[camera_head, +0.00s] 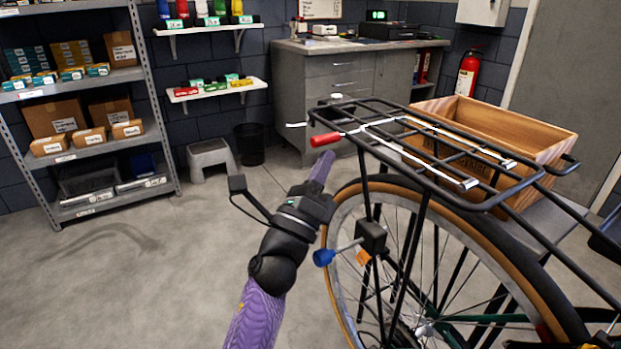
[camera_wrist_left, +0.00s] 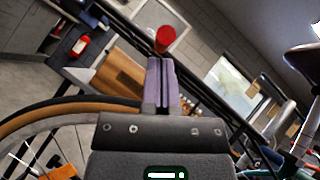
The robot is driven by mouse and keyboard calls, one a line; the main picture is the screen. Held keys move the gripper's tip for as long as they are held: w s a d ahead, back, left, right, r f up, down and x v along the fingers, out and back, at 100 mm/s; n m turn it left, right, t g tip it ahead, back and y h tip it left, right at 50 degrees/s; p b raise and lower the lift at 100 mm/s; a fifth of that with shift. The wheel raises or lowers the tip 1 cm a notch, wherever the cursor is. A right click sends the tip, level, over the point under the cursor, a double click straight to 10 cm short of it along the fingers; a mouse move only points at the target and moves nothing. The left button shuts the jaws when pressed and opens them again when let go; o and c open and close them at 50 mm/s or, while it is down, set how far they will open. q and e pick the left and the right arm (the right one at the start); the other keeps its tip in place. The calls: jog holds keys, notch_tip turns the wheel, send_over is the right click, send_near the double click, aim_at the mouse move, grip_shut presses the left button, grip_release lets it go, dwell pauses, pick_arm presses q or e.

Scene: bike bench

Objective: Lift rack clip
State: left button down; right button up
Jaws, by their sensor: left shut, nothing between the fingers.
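The rack clip (camera_head: 400,153) is a silver sprung bar with a red grip end (camera_head: 325,139), lying down along the top of the black bike rack (camera_head: 537,182). Its red end sticks out past the rack's near left end. My left gripper (camera_head: 326,156) points up just below the red end, with its purple fingers shut and empty. In the left wrist view the red end (camera_wrist_left: 166,40) shows just beyond the shut fingertips (camera_wrist_left: 161,62); whether they touch cannot be told. My right gripper is not in view.
The bike's rear wheel (camera_head: 345,260) stands right of my left gripper, with a blue-tipped lever (camera_head: 323,257) beside the forearm. A wooden crate (camera_head: 545,150) stands behind the rack. Shelves (camera_head: 75,75) are at the left.

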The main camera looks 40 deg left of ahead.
pick_arm(q)
jog(key=shift+w+r, duration=0.1)
jog(key=shift+w, duration=0.05)
jog(key=shift+r, duration=0.1)
jog(key=shift+a+r+m+t+h, duration=0.1)
jog(key=shift+r+m+t+h, duration=0.2)
jog(key=shift+r+m+h, duration=0.25)
jog(key=s+d+r+m+g+h+b, duration=0.1)
jog(key=d+r+m+g+h+b, duration=0.2)
jog(key=r+m+h, duration=1.25)
jog(key=s+d+r+m+g+h+p, duration=0.1)
jog(key=s+d+m+g+h+p, duration=0.1)
jog(key=d+m+g, duration=0.4)
jog(key=s+d+r+m+g+h+p, duration=0.2)
jog(key=d+m+g, duration=0.5)
jog(key=m, duration=0.8)
jog(key=shift+s+d+r+g+h, duration=0.15)
jog(key=shift+s+d+g+h, duration=0.25)
jog(key=shift+s+h, duration=0.45)
jog(key=shift+a, duration=0.1)
